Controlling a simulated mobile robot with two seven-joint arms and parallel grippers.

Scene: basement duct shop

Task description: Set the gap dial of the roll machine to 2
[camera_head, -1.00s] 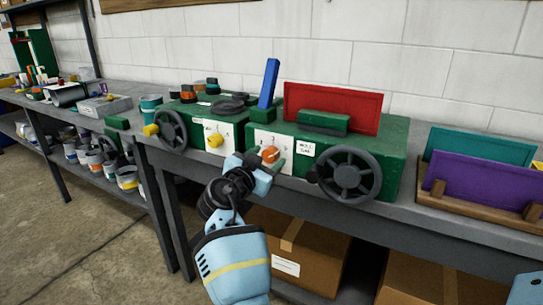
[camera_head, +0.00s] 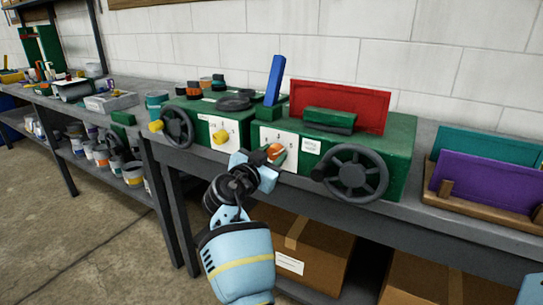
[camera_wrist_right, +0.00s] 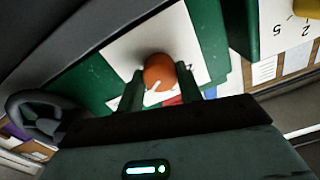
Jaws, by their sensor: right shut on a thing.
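The roll machine (camera_head: 395,150) is a green box on the bench with a dark handwheel on its front and a red sheet standing on top. Its orange gap dial (camera_head: 275,151) sits on a white number card (camera_head: 290,141). My right gripper (camera_head: 268,157) is at the dial, shut on it. In the right wrist view, its two dark green fingers stand on either side of the orange knob (camera_wrist_right: 158,70), which has a pale pointer mark. The fingers and arm hide part of the card, so the dial's number cannot be read. My left gripper is out of view.
A second green machine with a yellow knob (camera_head: 220,137) and a handwheel (camera_head: 177,127) stands just left. A blue lever (camera_head: 274,80) rises between them. A wooden rack (camera_head: 470,212) holds purple and teal sheets at the right. Cardboard boxes (camera_head: 318,255) sit below the bench.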

